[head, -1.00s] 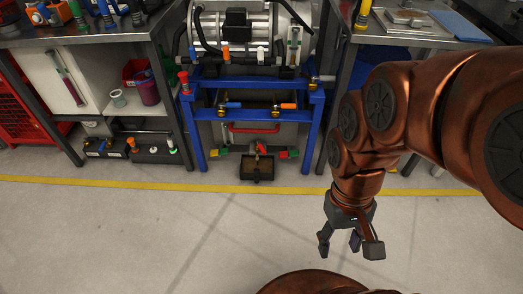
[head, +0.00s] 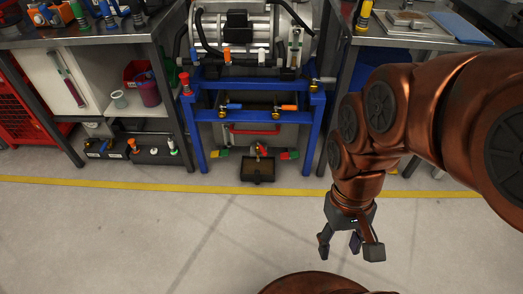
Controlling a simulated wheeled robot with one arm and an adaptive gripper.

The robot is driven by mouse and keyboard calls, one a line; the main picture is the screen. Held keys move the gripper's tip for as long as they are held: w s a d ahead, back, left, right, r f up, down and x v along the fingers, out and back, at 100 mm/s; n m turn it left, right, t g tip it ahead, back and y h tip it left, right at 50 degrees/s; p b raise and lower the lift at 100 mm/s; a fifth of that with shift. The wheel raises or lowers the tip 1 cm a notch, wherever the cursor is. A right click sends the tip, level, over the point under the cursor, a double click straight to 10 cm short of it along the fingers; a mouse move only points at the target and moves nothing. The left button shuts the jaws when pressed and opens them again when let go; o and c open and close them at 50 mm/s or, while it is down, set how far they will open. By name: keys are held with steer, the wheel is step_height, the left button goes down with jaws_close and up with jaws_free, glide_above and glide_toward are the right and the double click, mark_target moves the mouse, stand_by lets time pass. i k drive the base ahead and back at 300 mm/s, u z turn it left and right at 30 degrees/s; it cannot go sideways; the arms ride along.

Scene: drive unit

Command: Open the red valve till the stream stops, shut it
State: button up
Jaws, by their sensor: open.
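A blue frame (head: 205,137) carries the silver drive unit (head: 255,35). Several red parts show: a small red handle (head: 262,147) low in the middle, a red one (head: 290,155) to its right, and a red-topped fitting (head: 185,80) on the frame's left post. I cannot tell which is the red valve. A dark tray (head: 257,172) stands on the floor below the small middle handle. A stream cannot be made out at this size. My gripper (head: 349,250) hangs open and empty over the floor, to the right of the tray and well apart from the frame.
A yellow floor line (head: 130,185) runs in front of the frame. A workbench (head: 100,36) with shelves stands left, another (head: 415,38) right. Blue and orange handles sit on the frame's crossbar. The grey floor before the frame is clear.

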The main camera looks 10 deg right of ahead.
mark_target(260, 148)
steer(key=z, duration=1.15)
steer(key=i, duration=0.55)
steer(key=u, duration=2.2)
